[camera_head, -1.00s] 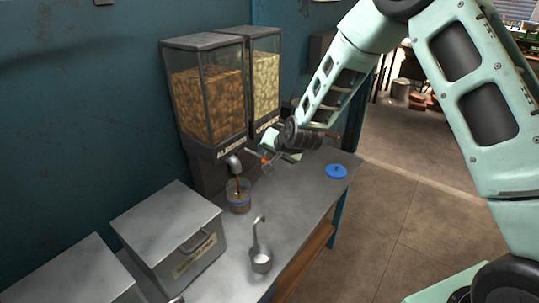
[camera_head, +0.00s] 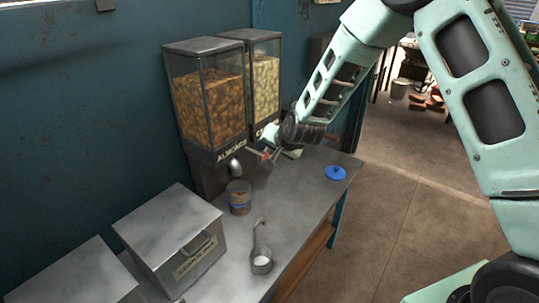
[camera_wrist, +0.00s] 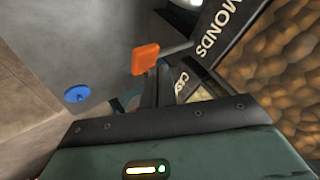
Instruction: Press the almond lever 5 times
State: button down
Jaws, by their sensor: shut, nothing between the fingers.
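The almond dispenser (camera_head: 208,95) is a clear-fronted hopper of brown nuts labelled ALMONDS, against the blue wall. Its lever (camera_head: 265,155) is a thin bar with an orange tip; the orange tip (camera_wrist: 146,57) also shows in the wrist view, just beyond my fingers. No almonds are falling. My gripper (camera_wrist: 154,88) is shut and empty, close to the lever; I cannot tell whether it touches. In the head view its fingers are partly hidden by the wrist.
A second hopper (camera_head: 266,80) of paler nuts stands to the right of the almonds. A blue disc (camera_head: 336,173) lies on the metal table (camera_head: 300,205). A metal ladle with white contents (camera_head: 262,262) and a lidded metal box (camera_head: 172,238) are nearer. The table's right edge is open.

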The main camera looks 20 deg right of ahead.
jog(key=shift+r, duration=0.3)
jog(key=shift+r+p, duration=1.65)
jog(key=shift+r, duration=0.9)
dwell(0.7)
